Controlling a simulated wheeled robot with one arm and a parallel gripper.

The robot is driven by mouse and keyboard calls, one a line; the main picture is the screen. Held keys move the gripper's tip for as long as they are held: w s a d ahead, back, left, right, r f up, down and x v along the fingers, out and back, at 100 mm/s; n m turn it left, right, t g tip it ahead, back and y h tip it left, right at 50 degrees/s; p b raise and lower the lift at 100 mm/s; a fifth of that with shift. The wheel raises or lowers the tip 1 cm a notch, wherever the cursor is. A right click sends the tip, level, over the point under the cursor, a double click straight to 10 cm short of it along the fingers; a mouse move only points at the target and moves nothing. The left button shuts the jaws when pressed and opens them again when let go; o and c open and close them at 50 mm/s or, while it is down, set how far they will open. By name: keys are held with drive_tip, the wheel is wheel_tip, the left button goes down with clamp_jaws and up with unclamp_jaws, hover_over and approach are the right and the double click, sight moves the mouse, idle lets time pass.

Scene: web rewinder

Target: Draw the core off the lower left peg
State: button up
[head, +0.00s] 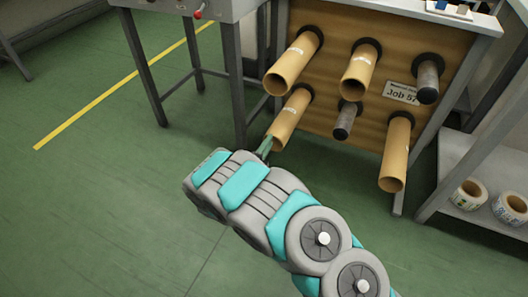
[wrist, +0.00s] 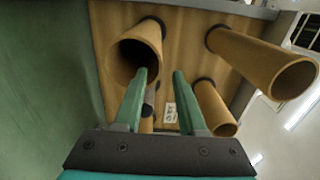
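The lower left core (head: 289,119) is a tan cardboard tube on the lower left peg of the brown board, its open end facing out. The peg itself is hidden inside it. My gripper (head: 265,145) is just beside the core's open end, at its lower left. In the wrist view the gripper (wrist: 160,73) is open, with nothing between its green fingers. The same core (wrist: 150,36) shows its round mouth at upper left there, and the left fingertip overlaps its near rim. I cannot tell whether they touch.
Other cores hang at upper left (head: 292,63), upper middle (head: 358,72) and lower right (head: 396,152). The lower middle peg (head: 345,120) and upper right peg (head: 428,80) are bare. A table leg (head: 236,85) stands left of the board. Rolls (head: 468,194) sit on a right shelf.

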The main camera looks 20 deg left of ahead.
sight(275, 133)
drive_tip(key=shift+w+d+b, duration=0.15)
drive_tip(key=shift+w+b, duration=0.2)
drive_tip(key=shift+w, duration=1.25)
drive_tip(key=shift+w+d+b, duration=0.1)
drive_tip(key=shift+w+b, duration=0.2)
drive_tip(key=shift+w, duration=1.3)
drive_tip(key=shift+c, duration=0.2)
clamp_jaws()
drive_tip(key=shift+r, duration=0.1)
drive_tip(key=shift+s+r, duration=0.15)
